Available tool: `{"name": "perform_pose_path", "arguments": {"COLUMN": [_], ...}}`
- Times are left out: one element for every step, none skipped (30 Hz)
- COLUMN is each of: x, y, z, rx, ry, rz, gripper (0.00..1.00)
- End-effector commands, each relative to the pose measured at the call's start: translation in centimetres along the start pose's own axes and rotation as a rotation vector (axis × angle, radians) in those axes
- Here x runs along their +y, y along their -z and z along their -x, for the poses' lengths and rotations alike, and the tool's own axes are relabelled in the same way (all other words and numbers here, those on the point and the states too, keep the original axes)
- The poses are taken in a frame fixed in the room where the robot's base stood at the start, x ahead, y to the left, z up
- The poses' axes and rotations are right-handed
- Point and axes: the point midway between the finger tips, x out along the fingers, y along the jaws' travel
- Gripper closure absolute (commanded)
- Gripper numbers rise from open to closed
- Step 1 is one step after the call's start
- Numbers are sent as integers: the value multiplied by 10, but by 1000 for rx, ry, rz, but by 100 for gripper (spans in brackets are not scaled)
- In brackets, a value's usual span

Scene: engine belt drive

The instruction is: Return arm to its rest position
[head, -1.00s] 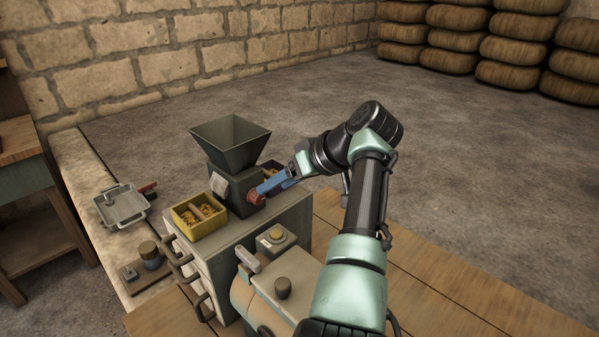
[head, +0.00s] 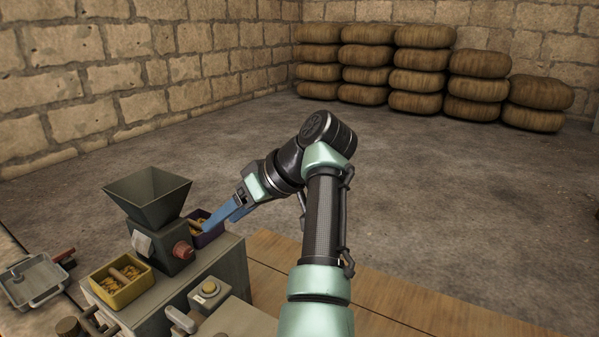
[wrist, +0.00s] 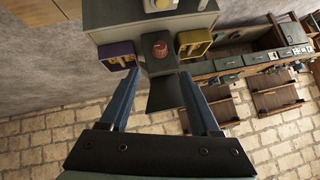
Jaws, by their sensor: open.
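My gripper (head: 222,219) has blue fingers and is held in the air to the right of the grey machine's hopper (head: 147,193), above the purple bin (head: 209,238). In the wrist view my gripper (wrist: 160,88) shows two blue fingers spread wide apart with nothing between them. A red knob (wrist: 160,49) on the machine lies beyond the fingertips there. The knob also shows in the head view (head: 184,250), apart from the fingers. My arm reaches up from the bottom and bends left.
A yellow bin (head: 122,284) with yellowish pieces stands left of the machine on the grey cabinet (head: 170,300). A metal tray (head: 36,281) lies at far left. Stacks of round brown sacks (head: 420,70) stand by the back wall. The floor (head: 440,190) to the right is clear.

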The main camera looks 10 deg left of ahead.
Motion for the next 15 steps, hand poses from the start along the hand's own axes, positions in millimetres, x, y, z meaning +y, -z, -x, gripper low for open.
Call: {"name": "perform_pose_path", "arguments": {"x": [2, 4, 9, 12, 17, 24, 30, 35, 42, 46, 50, 53, 54, 55, 55], "y": [1, 2, 4, 6, 9, 13, 17, 21, 26, 30, 34, 39, 43, 47, 51], "z": [1, 3, 6, 8, 12, 19, 26, 33, 44, 53, 63, 77, 89, 101, 118], "rx": [6, 13, 26, 39, 57, 85, 111, 139, 181, 215, 250, 298, 337, 377, 431], "ry": [-14, -31, -61, -90, -127, -182, -231, -280, -349, -400, -450, -516, -564, -610, -671], "rz": [-2, -3, -6, -9, -14, -19, -24, -28, -33, -37, -40, -42, -43, -43, -42], "gripper": [37, 37, 37, 37, 37, 37, 37, 37, 37, 37, 37, 37, 37, 37, 37]}}
